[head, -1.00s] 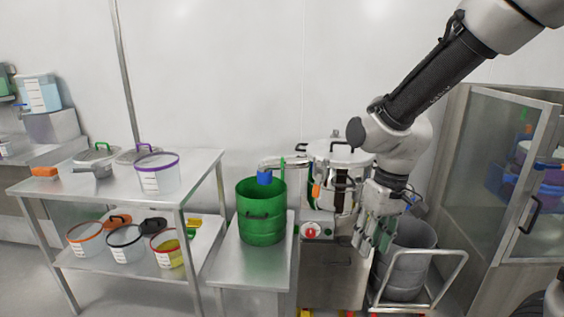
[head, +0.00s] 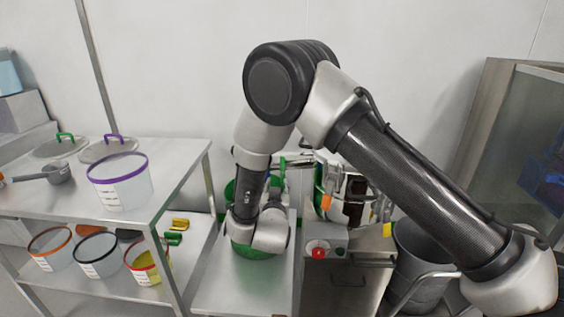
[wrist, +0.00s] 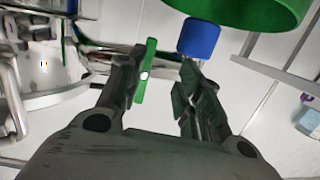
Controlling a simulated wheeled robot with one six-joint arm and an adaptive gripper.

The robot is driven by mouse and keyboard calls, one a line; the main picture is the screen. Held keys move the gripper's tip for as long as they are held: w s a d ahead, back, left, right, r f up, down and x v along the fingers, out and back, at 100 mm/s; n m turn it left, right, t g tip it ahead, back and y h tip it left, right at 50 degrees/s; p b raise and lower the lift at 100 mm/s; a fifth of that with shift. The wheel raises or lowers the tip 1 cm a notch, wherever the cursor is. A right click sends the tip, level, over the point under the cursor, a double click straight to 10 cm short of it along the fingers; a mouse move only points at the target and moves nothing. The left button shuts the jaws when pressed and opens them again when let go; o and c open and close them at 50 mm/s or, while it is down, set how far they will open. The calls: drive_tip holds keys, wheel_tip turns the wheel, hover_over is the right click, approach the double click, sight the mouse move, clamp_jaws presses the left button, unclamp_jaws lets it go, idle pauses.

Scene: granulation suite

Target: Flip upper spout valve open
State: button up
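The upper spout valve shows as a green lever (wrist: 145,70) on a metal spout pipe (wrist: 100,57) in the wrist view. The pipe's blue end (wrist: 198,40) lies beside a green drum (wrist: 245,12). My gripper (wrist: 160,88) is open. The lever stands between its fingers, close to the left finger; I cannot tell whether they touch. In the head view my arm hides the gripper and much of the green drum (head: 240,258). A piece of the spout pipe (head: 296,160) shows behind the arm. No grip on the lever shows.
The steel machine with a red button (head: 318,253) stands right of the drum's table (head: 215,295). A grey bin (head: 418,250) is farther right. At left, a two-level steel table (head: 175,190) holds a purple-rimmed tub (head: 120,182) and several other tubs.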

sight(283, 168)
drive_tip(key=shift+t+h, duration=0.4)
drive_tip(key=shift+t, duration=0.4)
drive_tip(key=w+r, duration=0.1)
drive_tip(key=w, duration=0.1)
drive_tip(key=w+d+r, duration=0.1)
drive_tip(key=w, duration=0.2)
drive_tip(key=w+r, duration=0.1)
drive_tip(key=w, duration=0.1)
drive_tip(key=shift+w+d+r, duration=0.25)
drive_tip(key=shift+w+d, duration=0.05)
drive_tip(key=shift+w, duration=0.1)
drive_tip(key=shift+c, duration=0.4)
clamp_jaws()
